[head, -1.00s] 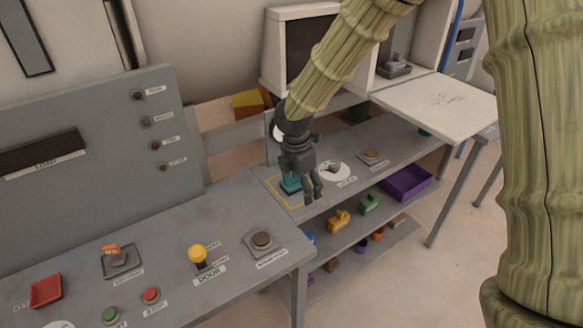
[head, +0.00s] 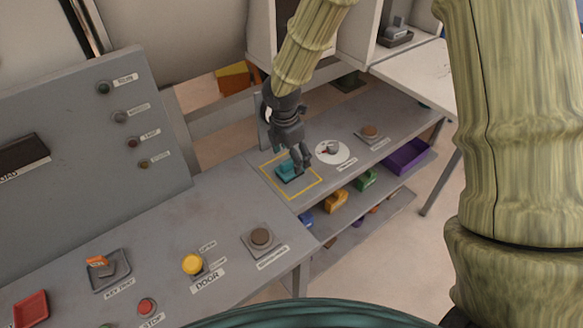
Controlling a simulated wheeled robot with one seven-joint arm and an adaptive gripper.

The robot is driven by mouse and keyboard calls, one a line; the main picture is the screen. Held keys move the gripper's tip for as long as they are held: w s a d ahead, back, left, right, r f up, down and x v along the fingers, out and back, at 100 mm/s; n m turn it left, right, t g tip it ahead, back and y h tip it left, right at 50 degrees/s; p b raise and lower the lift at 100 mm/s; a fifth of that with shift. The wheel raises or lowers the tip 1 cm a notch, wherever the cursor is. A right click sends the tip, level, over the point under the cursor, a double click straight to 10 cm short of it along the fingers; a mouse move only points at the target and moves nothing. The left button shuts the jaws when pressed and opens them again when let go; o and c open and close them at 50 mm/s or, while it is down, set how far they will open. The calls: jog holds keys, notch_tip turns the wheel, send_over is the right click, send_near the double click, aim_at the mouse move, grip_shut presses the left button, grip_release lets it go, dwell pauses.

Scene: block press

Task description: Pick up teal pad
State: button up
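The teal pad (head: 284,171) lies on a dark base inside a yellow outlined square (head: 313,190) on the grey bench in the head view. My gripper (head: 302,162) points down at the right side of the pad, very close to it. Its dark fingers cover part of the pad's right edge. Whether they touch it, and how far apart they are, is too small to tell.
A white disc (head: 332,152) with a small part and a brown button (head: 369,131) lie to the right. A yellow door knob (head: 193,264) and another button (head: 261,237) are on the nearer bench. A shelf below holds a purple tray (head: 405,158) and coloured blocks.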

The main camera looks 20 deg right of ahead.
aim_at(289, 160)
jog(key=w+f, duration=0.3)
jog(key=shift+w+f+p, duration=0.1)
jog(key=shift+f+p, duration=0.2)
jog(key=shift+p, duration=0.05)
jog(key=shift+d+f, duration=0.1)
jog(key=shift+f, duration=0.25)
jog(key=shift+s+f+p, duration=0.6)
jog(key=shift+s+f, duration=0.15)
jog(key=shift+w+d+f, duration=0.1)
jog(key=shift+w+f, duration=0.45)
jog(key=shift+f, duration=0.3)
jog(key=shift+s+r, duration=0.25)
jog(key=shift+c, duration=0.6)
jog(key=c, duration=1)
